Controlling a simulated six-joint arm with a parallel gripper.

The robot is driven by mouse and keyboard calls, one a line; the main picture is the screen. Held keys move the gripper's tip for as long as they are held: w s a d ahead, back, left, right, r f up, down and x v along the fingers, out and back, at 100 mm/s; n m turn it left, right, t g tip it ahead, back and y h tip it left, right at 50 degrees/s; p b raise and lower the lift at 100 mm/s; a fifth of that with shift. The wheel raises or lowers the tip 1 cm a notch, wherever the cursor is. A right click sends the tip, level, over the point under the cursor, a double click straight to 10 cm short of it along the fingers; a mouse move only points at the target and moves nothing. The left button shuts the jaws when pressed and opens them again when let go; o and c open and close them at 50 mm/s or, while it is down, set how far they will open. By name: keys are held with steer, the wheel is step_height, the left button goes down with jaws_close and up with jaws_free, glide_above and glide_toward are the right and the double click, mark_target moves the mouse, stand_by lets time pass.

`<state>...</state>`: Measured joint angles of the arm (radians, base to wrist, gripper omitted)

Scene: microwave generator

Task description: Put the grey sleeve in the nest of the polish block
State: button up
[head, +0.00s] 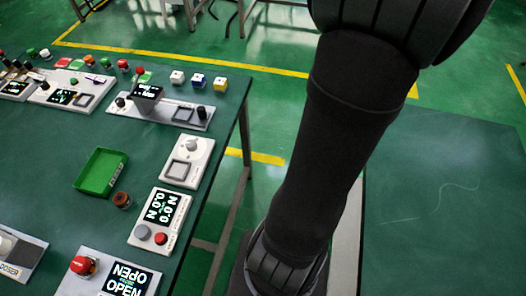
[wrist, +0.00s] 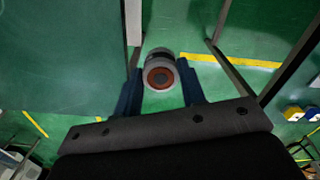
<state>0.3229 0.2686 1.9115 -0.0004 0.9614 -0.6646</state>
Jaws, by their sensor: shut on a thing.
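My gripper (wrist: 160,72) shows in the wrist view, with its two blue fingers shut on the sides of a short round piece. This piece, which I take as the grey sleeve (wrist: 158,57), has a grey-white outer wall and a copper-brown ring with a dark centre at its near end. It is held over the gap beside the tables. The head view shows my arm but not the gripper or the sleeve. No label shows which unit is the polish block; a white unit with a square grey recess and a knob (head: 199,163) stands at the table's right edge.
The green table (head: 60,155) at left carries a green tray (head: 101,172), a brown round piece (head: 122,200), a display unit (head: 158,217), a unit reading OPEN (head: 112,281) and several small coloured cubes behind. A bare table (head: 440,190) stands at right.

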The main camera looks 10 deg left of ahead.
steer(key=a+n, duration=0.4)
steer(key=a, duration=0.7)
steer(key=n, duration=1.1)
glide_above(179, 171)
step_height(179, 171, down, 6)
steer(key=shift+d+r, duration=0.1)
steer(key=shift+f, duration=2.15)
steer(key=o, duration=1.1)
steer(key=shift+f, duration=0.15)
